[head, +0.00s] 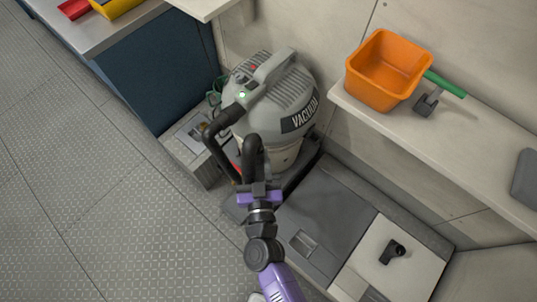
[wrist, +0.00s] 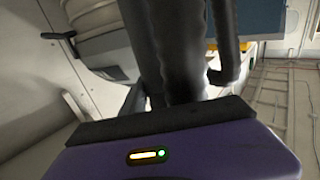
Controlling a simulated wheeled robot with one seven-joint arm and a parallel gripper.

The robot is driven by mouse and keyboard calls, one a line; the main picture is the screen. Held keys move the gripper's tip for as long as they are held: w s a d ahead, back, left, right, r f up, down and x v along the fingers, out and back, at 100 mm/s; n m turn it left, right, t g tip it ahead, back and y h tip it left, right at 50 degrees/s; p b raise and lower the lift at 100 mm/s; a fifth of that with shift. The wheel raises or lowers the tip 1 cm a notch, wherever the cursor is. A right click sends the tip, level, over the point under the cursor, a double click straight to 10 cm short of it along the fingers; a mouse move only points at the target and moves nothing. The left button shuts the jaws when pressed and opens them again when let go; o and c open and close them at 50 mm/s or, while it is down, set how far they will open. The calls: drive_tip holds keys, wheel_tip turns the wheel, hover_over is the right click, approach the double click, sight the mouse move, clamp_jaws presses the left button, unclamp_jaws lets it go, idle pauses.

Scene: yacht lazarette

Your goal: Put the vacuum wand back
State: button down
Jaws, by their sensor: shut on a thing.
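The grey vacuum (head: 275,100), with VACUUM on its dark band and a lit green light, stands against the wall in the head view. A black hose (head: 208,135) leaves its front and bends down toward my gripper (head: 260,188). My gripper is shut on a dark curved tube, which looks like the vacuum wand (head: 251,150), just in front of the vacuum body. In the wrist view the wand (wrist: 180,50) rises from the jaws, with a hose bend (wrist: 226,65) to its right. The wand's lower end and the wand's holder cannot be made out.
A shelf (head: 480,138) at right holds an orange bin (head: 388,65) and a green-handled tool (head: 440,87). Below are a grey locker lid (head: 325,220) and a pale lid (head: 375,270) with a small black fitting (head: 392,252). A blue cabinet (head: 150,75) stands left; the floor (head: 90,190) is clear.

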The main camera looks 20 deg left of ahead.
sight(258, 174)
drive_tip(key=shift+w+f, duration=0.15)
wheel_tip(258, 174, down, 6)
drive_tip(key=b, duration=0.7)
drive_tip(key=shift+f, duration=0.15)
wheel_tip(258, 174, down, 15)
drive_tip(key=b, duration=1.2)
drive_tip(key=shift+f, duration=0.2)
drive_tip(key=shift+f+b, duration=0.2)
drive_tip(key=shift+b, duration=0.15)
wheel_tip(258, 174, down, 2)
drive_tip(key=shift+f+b, duration=0.1)
drive_tip(key=shift+b, duration=0.8)
drive_tip(key=c, duration=0.9)
unclamp_jaws()
drive_tip(key=shift+o, duration=0.2)
